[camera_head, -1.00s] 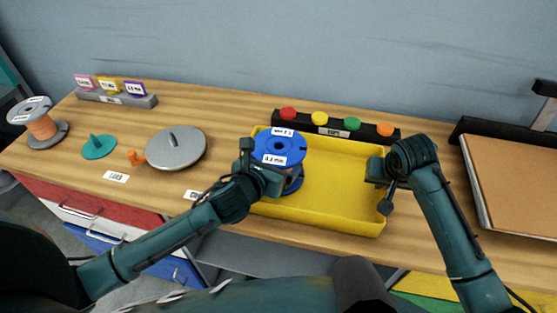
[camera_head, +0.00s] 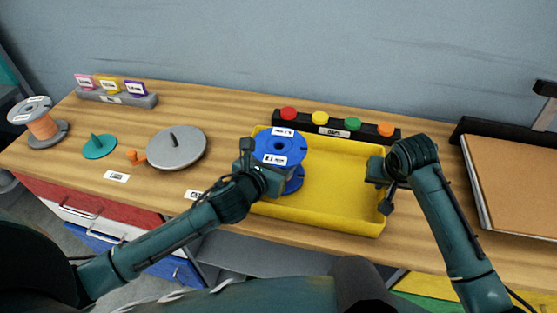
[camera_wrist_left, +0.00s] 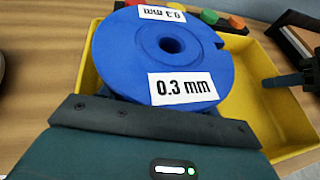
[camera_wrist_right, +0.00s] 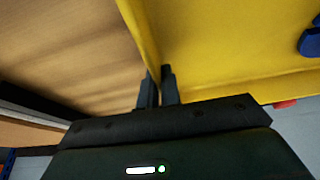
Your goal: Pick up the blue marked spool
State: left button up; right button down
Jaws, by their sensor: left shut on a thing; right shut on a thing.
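The blue spool (camera_head: 280,149), with white labels on its top flange, stands upright at the left end of the yellow tray (camera_head: 343,215). In the left wrist view the spool (camera_wrist_left: 120,55) fills the middle and one label reads 0.3 mm. My left gripper (camera_head: 262,173) is shut on the spool below its top flange, which hides the fingertips. My right gripper (camera_head: 380,172) is at the tray's right end. In the right wrist view its fingers (camera_wrist_right: 157,87) are shut on the tray's yellow wall (camera_wrist_right: 150,40).
A dark rack (camera_head: 335,128) with coloured caps stands behind the tray. A brown board (camera_head: 515,185) lies at right. The tray's middle is clear.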

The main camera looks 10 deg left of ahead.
pick_arm(q)
notch_tip(320, 180, up, 10)
jog(key=shift+r, duration=0.15)
dwell(0.4)
pick_arm(e)
jog(key=c, duration=1.5)
grip_release()
jog(key=v, duration=1.2)
jog(key=shift+s, duration=0.1)
